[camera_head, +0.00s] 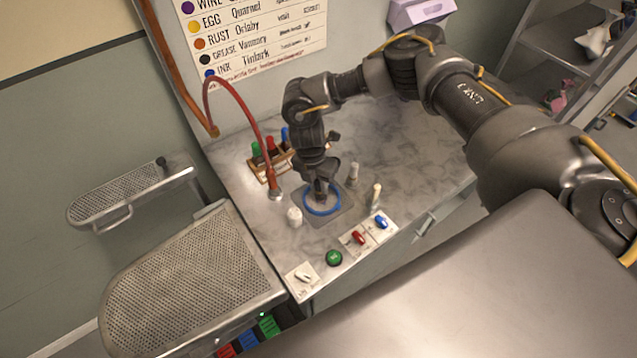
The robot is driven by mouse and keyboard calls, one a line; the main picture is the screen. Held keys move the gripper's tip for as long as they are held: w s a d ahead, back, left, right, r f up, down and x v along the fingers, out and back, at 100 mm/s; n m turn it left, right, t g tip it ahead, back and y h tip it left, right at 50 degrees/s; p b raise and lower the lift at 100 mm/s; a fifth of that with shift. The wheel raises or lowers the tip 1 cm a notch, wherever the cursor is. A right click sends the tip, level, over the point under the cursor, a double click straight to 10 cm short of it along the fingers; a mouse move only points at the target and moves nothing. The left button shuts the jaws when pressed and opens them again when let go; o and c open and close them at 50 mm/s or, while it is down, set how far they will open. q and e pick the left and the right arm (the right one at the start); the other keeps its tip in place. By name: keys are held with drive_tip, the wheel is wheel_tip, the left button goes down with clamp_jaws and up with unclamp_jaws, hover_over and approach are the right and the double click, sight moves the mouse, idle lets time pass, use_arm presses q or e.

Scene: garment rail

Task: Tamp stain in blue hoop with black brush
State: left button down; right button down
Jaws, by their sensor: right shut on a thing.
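The blue hoop (335,209) lies flat on a grey square patch (345,217) on the marbled counter. My right gripper (321,186) points down over the hoop and is shut on a small dark thing, which looks like the black brush. The brush is hard to tell apart from the dark fingers. Its lower end is inside the hoop's outline; I cannot tell whether it touches the cloth. The stain is not visible, as the gripper covers much of the hoop's inside. My left gripper is not in view.
A wooden rack (262,173) with coloured bottles and a red hose (256,118) stand left of the gripper. Small pale upright pieces (294,217) (354,173) (376,196) surround the patch. A perforated board (190,275) is at left.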

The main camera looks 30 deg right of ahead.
drive_tip(key=shift+f, duration=0.1)
idle(0.3)
drive_tip(key=shift+f+b, duration=0.65)
drive_tip(key=shift+f, duration=0.2)
drive_tip(key=shift+r+p, duration=0.9)
drive_tip(key=shift+r, duration=0.15)
drive_tip(key=shift+f, duration=0.15)
drive_tip(key=shift+f+b, duration=0.7)
drive_tip(key=shift+f, duration=0.15)
drive_tip(key=shift+r, duration=0.1)
